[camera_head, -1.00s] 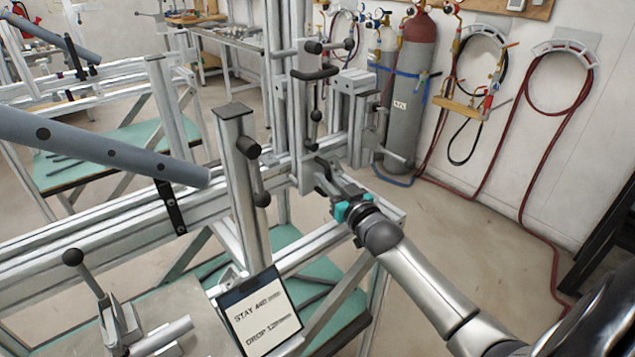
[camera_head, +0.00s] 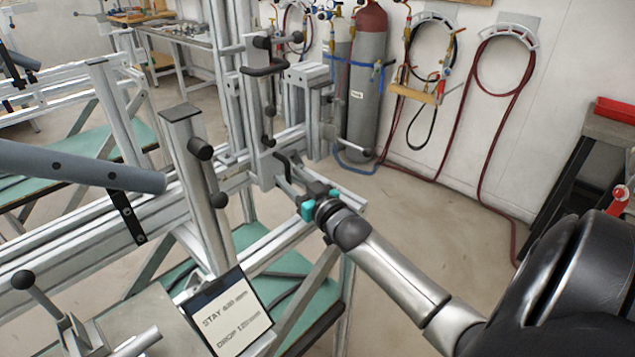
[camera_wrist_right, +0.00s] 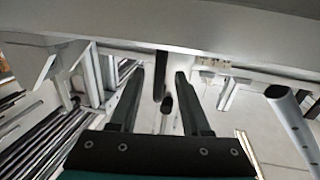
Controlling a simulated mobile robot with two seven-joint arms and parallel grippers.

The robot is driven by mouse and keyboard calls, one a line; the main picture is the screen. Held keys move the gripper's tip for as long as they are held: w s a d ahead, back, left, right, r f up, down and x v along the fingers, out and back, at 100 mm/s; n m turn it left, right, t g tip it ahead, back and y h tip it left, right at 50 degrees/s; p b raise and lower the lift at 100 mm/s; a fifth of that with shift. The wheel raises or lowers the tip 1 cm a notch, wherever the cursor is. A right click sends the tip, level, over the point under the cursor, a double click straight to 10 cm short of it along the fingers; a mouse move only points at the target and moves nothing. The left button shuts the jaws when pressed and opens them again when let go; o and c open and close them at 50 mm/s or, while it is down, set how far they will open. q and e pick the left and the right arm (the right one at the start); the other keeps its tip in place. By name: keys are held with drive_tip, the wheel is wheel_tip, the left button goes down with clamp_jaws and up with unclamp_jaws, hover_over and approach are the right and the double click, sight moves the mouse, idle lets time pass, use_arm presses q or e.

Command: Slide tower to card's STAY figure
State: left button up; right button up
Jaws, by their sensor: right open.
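The metal tower (camera_head: 255,95) stands upright on the long rail, with black handles and knobs on its front and a flat plate at its foot. My right gripper (camera_head: 282,168) is at the tower's lower part, close to the rail. In the right wrist view its two dark fingers (camera_wrist_right: 158,90) are apart, and a dark handle with a knob (camera_wrist_right: 166,103) shows between them; I cannot tell whether they touch it. The card (camera_head: 228,314) leans at the front, with a STAY line above a DROP line; its digits are too blurred to read surely. My left gripper is out of view.
A second upright post (camera_head: 197,175) with black knobs stands left of the tower. A grey-blue tube (camera_head: 75,168) lies along the left. A lever clamp (camera_head: 50,305) is at the lower left.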

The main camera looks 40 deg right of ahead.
drive_tip(key=s+a+p, duration=0.1)
drive_tip(key=s+p, duration=0.1)
drive_tip(key=s, duration=1.1)
drive_tip(key=shift+s+a, duration=0.2)
drive_tip(key=shift+a, duration=0.05)
